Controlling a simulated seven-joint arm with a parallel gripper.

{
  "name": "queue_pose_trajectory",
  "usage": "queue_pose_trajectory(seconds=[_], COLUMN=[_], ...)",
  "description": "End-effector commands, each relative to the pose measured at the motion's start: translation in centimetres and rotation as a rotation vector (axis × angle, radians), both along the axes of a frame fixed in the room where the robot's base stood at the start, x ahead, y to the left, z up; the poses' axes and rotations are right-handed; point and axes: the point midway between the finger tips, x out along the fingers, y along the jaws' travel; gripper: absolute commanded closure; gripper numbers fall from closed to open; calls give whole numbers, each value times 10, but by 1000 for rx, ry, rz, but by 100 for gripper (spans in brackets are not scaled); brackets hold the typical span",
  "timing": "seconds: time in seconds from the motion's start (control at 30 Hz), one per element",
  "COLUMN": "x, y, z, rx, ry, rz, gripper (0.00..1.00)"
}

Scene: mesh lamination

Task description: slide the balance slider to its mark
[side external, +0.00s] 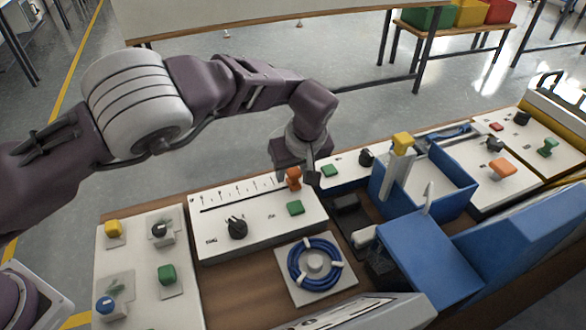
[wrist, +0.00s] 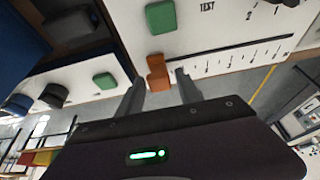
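The balance slider is an orange knob (side external: 293,178) at the right end of a dark slot on the white panel (side external: 215,245). Tick marks run along the slot; I cannot tell which one is its mark. My gripper (side external: 300,173) is low over the slot's right end, beside the knob. In the wrist view the orange knob (wrist: 157,74) shows between and just beyond the two fingertips (wrist: 159,82), with gaps on both sides. The fingers are apart and hold nothing. The scale runs off to the right in that view.
On the same panel are a black rotary knob (side external: 237,228) and a green button (side external: 295,208). A coiled blue cable (side external: 315,263) lies in front. A blue bin (side external: 455,185) with a yellow-topped post (side external: 402,143) stands to the right. The slot left of the knob is clear.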

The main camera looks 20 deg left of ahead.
Motion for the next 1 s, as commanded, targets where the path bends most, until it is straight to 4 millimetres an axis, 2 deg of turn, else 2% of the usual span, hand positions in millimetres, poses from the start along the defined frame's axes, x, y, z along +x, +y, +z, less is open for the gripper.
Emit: queue_pose_trajectory(seconds=[0.03,0.2,1.0], x=[0,0,0], y=[0,0,0], z=[0,0,1], rx=[0,0,-1], ry=[0,0,-1], rz=[0,0,0], gripper=[71,100,100])
